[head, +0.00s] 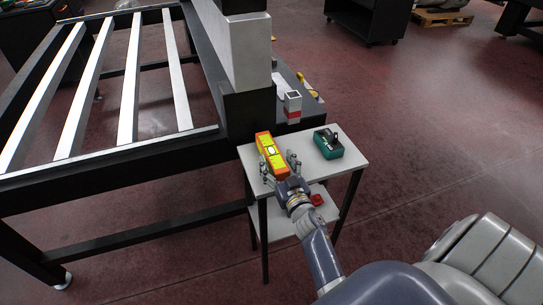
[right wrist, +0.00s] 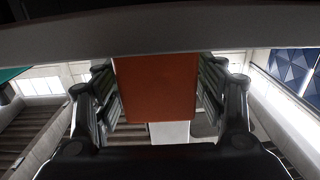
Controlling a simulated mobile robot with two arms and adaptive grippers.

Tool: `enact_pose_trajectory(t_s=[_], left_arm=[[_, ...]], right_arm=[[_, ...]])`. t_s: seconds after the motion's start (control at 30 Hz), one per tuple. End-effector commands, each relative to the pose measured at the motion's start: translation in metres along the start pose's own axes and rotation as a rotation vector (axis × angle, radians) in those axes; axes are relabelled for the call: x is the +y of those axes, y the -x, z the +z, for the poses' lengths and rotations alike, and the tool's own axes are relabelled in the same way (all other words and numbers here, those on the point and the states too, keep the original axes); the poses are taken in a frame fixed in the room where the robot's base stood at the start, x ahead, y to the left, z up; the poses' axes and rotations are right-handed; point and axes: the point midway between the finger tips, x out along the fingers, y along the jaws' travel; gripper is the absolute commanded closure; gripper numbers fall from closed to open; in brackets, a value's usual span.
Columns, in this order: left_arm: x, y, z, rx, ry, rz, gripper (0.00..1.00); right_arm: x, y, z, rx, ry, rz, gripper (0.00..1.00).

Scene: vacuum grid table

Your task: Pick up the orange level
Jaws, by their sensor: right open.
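The orange level (head: 266,146) lies on the small white side table (head: 327,167), with yellow parts and a pale round mark on its upper face. My right gripper (head: 279,165) is at the level's near end, with a finger on each side of it. In the right wrist view the level's orange face (right wrist: 156,88) fills the space between the open fingers of my right gripper (right wrist: 160,100). I cannot tell whether the fingers touch it. My left gripper is not in view.
A green and black device (head: 328,144) sits on the table to the right of the level. A red item (head: 317,200) lies on the lower shelf. The black grid table (head: 110,160) with pale slats stands at the left. Open floor lies to the right.

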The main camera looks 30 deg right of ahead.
Motion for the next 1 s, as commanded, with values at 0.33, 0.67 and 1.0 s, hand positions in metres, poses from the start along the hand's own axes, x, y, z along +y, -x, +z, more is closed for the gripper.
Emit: enact_pose_trajectory(t_s=[0.33,0.67,1.0], left_arm=[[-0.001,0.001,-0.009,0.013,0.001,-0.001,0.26],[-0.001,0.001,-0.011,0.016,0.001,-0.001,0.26],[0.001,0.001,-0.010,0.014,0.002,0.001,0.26]], right_arm=[[0.000,-0.030,0.000,-0.001,0.000,0.001,0.35],[0.000,-0.030,0.000,-0.001,0.000,0.000,0.69],[0.000,-0.030,-0.003,0.005,0.000,-0.001,1.00]])
